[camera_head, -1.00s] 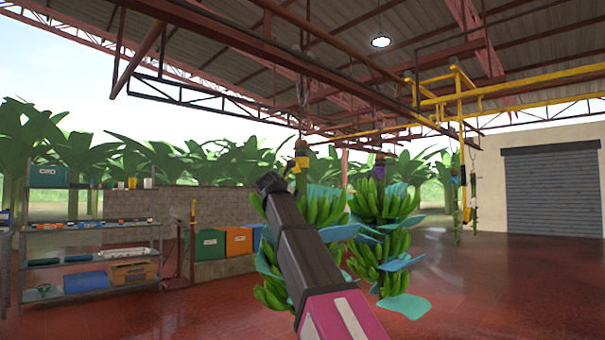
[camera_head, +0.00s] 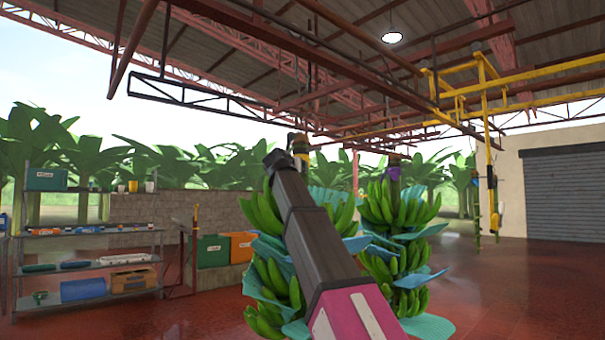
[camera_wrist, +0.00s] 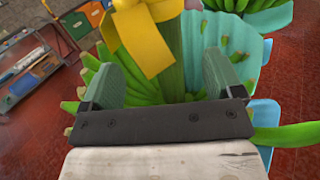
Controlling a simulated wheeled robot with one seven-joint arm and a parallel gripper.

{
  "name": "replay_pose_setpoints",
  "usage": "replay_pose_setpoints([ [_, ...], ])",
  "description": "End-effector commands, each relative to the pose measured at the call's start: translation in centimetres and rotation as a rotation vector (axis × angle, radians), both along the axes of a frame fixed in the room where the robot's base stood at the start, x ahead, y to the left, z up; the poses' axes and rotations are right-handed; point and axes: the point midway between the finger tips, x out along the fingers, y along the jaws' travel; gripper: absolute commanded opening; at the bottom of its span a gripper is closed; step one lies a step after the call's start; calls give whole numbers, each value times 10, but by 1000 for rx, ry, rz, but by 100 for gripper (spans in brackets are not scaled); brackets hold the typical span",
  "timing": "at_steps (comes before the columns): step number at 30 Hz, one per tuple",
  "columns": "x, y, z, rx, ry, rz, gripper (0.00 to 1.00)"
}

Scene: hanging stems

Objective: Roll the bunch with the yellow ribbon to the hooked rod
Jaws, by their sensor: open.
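The green banana bunch with the yellow ribbon (camera_head: 264,280) hangs in the middle of the head view, partly hidden behind my arm. Its yellow ribbon (camera_wrist: 148,40) and green stem (camera_wrist: 194,55) show close up in the wrist view. My gripper (camera_wrist: 172,72) is open, its two grey-green fingers on either side of the lower stem; I cannot tell whether they touch it. A yellow rod (camera_head: 493,195) hangs at the right in the head view; its end is too small to tell whether it is hooked.
A second bunch with a purple ribbon (camera_head: 393,173) hangs close on the right, with blue sheets between its hands. A shelf rack (camera_head: 90,262) and an orange bin (camera_head: 243,246) stand at left. Yellow rails (camera_head: 530,72) run overhead. Red floor is open at right.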

Motion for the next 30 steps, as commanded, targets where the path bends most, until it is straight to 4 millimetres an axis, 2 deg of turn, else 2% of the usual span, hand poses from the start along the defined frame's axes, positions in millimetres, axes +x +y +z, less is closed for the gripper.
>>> replay_pose_setpoints([
  [8,30,-8,1,0,1,-2,86],
  [19,90,-26,1,0,1,-2,86],
  [24,101,-30,0,1,1,0,86],
  [30,101,-30,0,1,1,0,86],
])
